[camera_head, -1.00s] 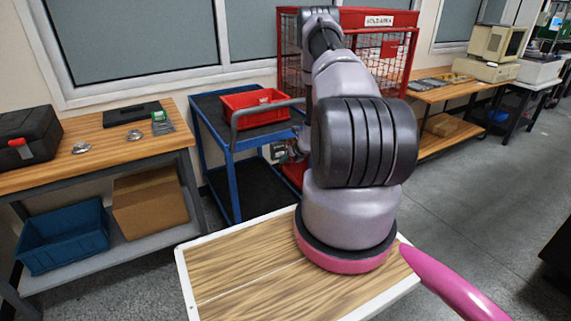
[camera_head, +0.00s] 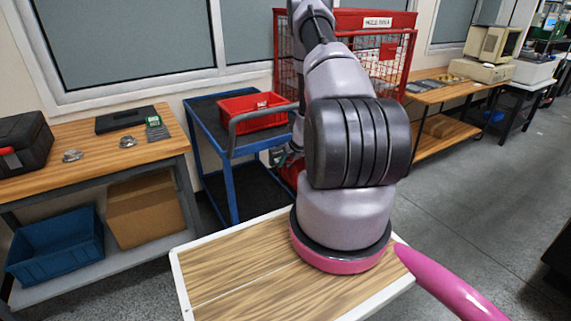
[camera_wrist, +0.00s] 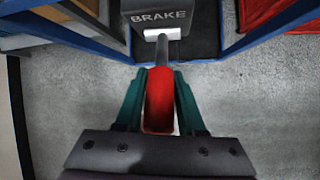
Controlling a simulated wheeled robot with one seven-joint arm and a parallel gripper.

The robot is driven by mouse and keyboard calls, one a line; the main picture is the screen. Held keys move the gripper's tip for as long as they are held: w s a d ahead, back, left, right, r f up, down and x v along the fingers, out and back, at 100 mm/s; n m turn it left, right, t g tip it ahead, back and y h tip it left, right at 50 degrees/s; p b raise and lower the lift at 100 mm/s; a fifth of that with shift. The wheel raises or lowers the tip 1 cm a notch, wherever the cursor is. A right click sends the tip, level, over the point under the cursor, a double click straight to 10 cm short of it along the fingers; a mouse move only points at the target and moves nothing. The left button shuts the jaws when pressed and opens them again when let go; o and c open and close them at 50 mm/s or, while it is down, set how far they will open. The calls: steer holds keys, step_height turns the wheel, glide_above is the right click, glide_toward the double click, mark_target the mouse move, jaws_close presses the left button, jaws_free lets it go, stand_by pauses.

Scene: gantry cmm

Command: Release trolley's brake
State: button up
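The trolley (camera_head: 232,190) is a blue frame with dark shelves, standing behind my arm in the head view. Its brake lever has a red grip (camera_wrist: 160,98) on a grey shaft, which runs to a dark box marked BRAKE (camera_wrist: 158,17) in the wrist view. My gripper (camera_wrist: 160,76) has its two teal fingers on either side of the red grip, seemingly touching it. The grip's near end lies close to my gripper's palm. In the head view my gripper (camera_head: 288,157) is small beside the trolley's right end, and my arm hides much of that area.
A red bin (camera_head: 252,112) sits on the trolley's top shelf. A red wire cage (camera_head: 390,62) stands behind it to the right. A wooden workbench (camera_head: 100,153) with a black case (camera_head: 22,142) is on the left. Open grey floor (camera_head: 470,215) lies to the right.

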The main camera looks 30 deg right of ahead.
steer(key=shift+o, duration=1.2)
steer(key=v, duration=1)
steer(key=shift+r, duration=0.35)
steer(key=shift+s, duration=0.2)
